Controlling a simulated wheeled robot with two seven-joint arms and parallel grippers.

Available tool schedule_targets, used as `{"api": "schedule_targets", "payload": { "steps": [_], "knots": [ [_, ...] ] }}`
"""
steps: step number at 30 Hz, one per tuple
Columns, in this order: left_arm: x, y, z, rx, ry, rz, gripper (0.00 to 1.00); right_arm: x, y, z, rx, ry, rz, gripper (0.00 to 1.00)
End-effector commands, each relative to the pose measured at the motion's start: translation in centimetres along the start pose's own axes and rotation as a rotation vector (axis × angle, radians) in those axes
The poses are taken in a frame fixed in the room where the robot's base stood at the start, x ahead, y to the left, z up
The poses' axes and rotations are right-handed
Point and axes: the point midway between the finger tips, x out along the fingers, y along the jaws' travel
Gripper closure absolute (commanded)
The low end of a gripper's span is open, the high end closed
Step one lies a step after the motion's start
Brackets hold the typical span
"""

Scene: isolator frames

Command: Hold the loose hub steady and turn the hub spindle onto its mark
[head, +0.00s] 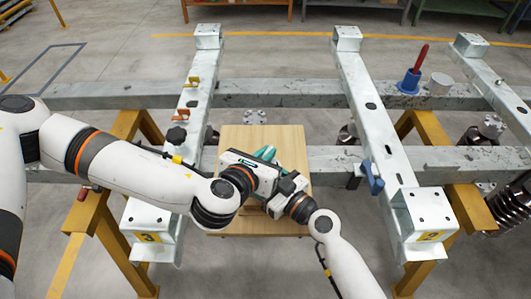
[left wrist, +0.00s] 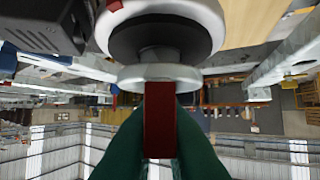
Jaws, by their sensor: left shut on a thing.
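My left gripper (head: 266,154) is over the wooden board, its teal fingers partly hidden by its own body. In the left wrist view the teal fingers are shut on a red bar (left wrist: 159,122), which looks like the hub spindle. The bar meets a grey flange (left wrist: 160,74). Beyond the flange is the round black and white hub (left wrist: 165,14), with a small red mark (left wrist: 115,5) on its rim. In the head view the hub is hidden by the grippers. My right gripper (head: 285,188) is close beside the left one; its fingers are hidden.
The wooden board (head: 290,142) lies between galvanised beams (head: 365,100) on yellow trestles (head: 465,215). A blue cup with a red-handled tool (head: 410,80) and a pale cylinder (head: 440,84) stand at the back right.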

Motion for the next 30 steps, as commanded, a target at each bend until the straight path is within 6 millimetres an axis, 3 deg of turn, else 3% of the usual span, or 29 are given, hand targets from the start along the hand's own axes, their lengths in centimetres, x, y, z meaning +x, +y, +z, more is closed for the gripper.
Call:
{"api": "schedule_targets", "payload": {
  "steps": [15, 30],
  "knots": [
    [0.11, 0.04, -0.27, -0.143, 0.007, -0.340, 1.00, 0.03, 0.25, -0.02, -0.001, 0.001, 0.006, 1.00],
    [0.08, -0.22, -0.37, -0.176, 0.010, -0.425, 1.00, 0.02, 0.30, -0.02, -0.001, 0.001, 0.007, 1.00]
  ]
}}
